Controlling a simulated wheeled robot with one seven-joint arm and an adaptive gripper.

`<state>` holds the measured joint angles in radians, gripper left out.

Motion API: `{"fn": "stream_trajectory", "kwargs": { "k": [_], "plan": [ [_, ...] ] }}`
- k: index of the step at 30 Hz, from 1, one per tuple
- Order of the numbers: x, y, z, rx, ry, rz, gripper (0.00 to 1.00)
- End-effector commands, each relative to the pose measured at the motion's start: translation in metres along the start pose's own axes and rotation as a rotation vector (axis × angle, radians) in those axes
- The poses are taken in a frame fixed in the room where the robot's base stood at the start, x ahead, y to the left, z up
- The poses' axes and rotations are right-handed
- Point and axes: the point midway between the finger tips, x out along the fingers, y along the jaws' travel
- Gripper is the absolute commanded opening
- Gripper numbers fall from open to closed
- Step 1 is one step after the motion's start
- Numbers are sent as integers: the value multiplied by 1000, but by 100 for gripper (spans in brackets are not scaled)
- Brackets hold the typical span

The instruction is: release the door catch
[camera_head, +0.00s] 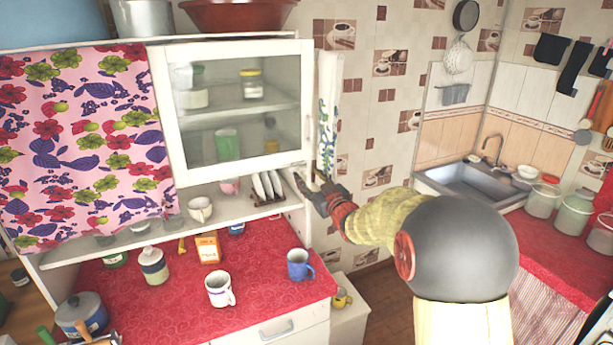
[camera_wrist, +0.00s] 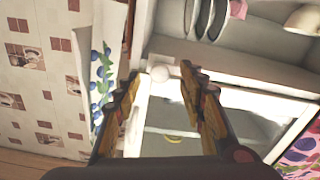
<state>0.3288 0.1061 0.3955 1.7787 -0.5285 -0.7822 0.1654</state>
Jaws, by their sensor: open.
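The cabinet door (camera_head: 238,164) is a white frame around glass, and it looks shut. In the wrist view its frame (camera_wrist: 240,86) lies past my fingers, with a small round white knob (camera_wrist: 160,73) near its corner. The knob appears between my fingertips. I cannot tell whether this knob is the catch itself or whether the fingers touch it. My gripper (camera_head: 309,178) is open and empty, just below the door's lower right corner in the head view. It also shows in the wrist view (camera_wrist: 159,88), its two fingers spread apart.
Below the door, a shelf holds upright plates (camera_head: 266,186) and a cup (camera_head: 199,209). A blue mug (camera_head: 300,265) and a white mug (camera_head: 220,290) stand on the red counter (camera_head: 270,290). A flowered curtain (camera_head: 85,140) hangs left. A patterned cloth (camera_head: 328,110) hangs right of the door.

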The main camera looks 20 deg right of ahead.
Motion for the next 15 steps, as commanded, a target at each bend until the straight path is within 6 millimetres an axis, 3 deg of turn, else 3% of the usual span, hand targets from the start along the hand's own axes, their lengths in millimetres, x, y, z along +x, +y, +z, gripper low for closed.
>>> {"fn": "stream_trajectory", "kwargs": {
  "k": [9,15],
  "plan": [
    [-64,0,0,-1,-1,2,41],
    [-88,0,0,0,1,1,41]
  ]
}}
